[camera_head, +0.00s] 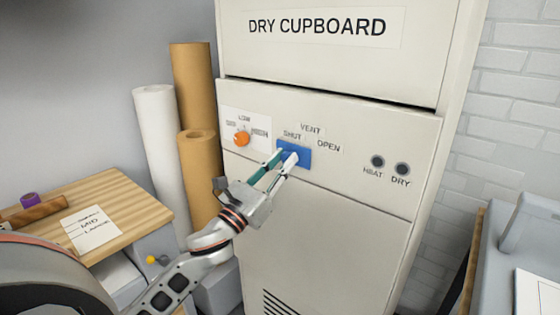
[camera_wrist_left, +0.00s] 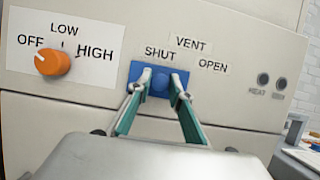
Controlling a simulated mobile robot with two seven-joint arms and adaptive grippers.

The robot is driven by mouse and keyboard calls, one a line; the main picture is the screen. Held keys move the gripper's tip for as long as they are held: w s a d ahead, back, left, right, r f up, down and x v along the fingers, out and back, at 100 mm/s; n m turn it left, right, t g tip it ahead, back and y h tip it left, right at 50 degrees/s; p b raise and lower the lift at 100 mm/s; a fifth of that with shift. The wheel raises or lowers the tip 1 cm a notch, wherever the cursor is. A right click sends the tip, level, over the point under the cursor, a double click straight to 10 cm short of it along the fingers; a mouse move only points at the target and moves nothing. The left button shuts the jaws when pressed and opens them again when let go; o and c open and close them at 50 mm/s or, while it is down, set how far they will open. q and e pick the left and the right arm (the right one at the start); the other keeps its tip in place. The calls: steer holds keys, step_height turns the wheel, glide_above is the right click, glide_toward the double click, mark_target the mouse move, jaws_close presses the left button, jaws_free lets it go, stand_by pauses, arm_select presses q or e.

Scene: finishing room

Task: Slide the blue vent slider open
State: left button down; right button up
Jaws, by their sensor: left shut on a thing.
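The blue vent slider (camera_head: 302,153) is on the front panel of the cream dry cupboard (camera_head: 330,210), below the SHUT label and left of the OPEN label. In the left wrist view the slider (camera_wrist_left: 178,79) is a blue plate with a round knob (camera_wrist_left: 160,82) in its middle. My left gripper (camera_head: 287,156) reaches up to it from the lower left. Its fingertips (camera_wrist_left: 160,80) stand on both sides of the knob, shut on it. The fingers hide part of the plate. My right gripper is not in view.
An orange knob (camera_head: 242,139) with OFF, LOW and HIGH labels is left of the slider. Two dark round HEAT and DRY fittings (camera_head: 390,165) are to the right. Paper rolls (camera_head: 160,140) stand left of the cupboard, beside a wooden-topped bench (camera_head: 125,195).

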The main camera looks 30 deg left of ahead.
arm_select(q)
steer(key=p, duration=0.2)
glide_toward(329, 159)
steer(key=x, duration=0.5)
steer(key=shift+a+r, duration=0.1)
steer(key=shift+a, duration=0.2)
steer(key=shift+s+d, duration=0.1)
steer(key=shift+d, duration=0.15)
steer(key=c, duration=1.8)
jaws_free()
steer(key=shift+d, duration=0.15)
steer(key=shift+c, duration=0.2)
steer(key=v, duration=1.2)
